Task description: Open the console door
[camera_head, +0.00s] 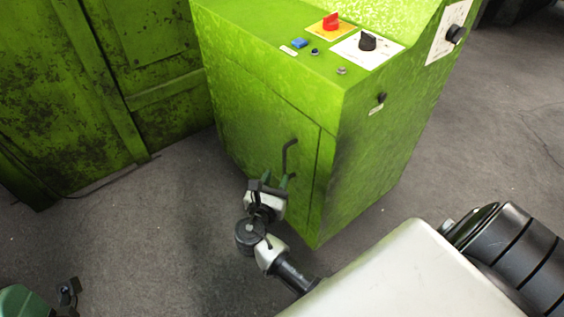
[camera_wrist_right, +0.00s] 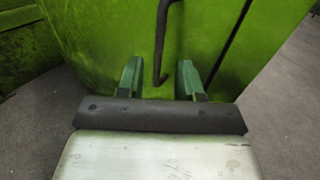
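The green console (camera_head: 375,125) stands in the middle of the head view. Its door (camera_head: 255,130) is on the left-hand face and looks closed. A dark bent handle (camera_head: 288,155) is fixed near the door's right edge. My right gripper (camera_head: 276,183) is at the lower end of the handle. In the right wrist view the gripper (camera_wrist_right: 160,78) has its two green fingers apart, and the handle (camera_wrist_right: 162,45) hangs between and beyond them, its lower end near fingertip level. I cannot tell whether a finger touches it. My left gripper (camera_head: 70,290) is partly seen at the lower left corner, away from the console.
The console top carries a red knob (camera_head: 331,21), a black knob (camera_head: 367,41) and a blue button (camera_head: 299,43). A worn green cabinet (camera_head: 95,80) stands at the left. The grey floor (camera_head: 150,230) in front of the console is mostly clear, with a thin cable near the cabinet.

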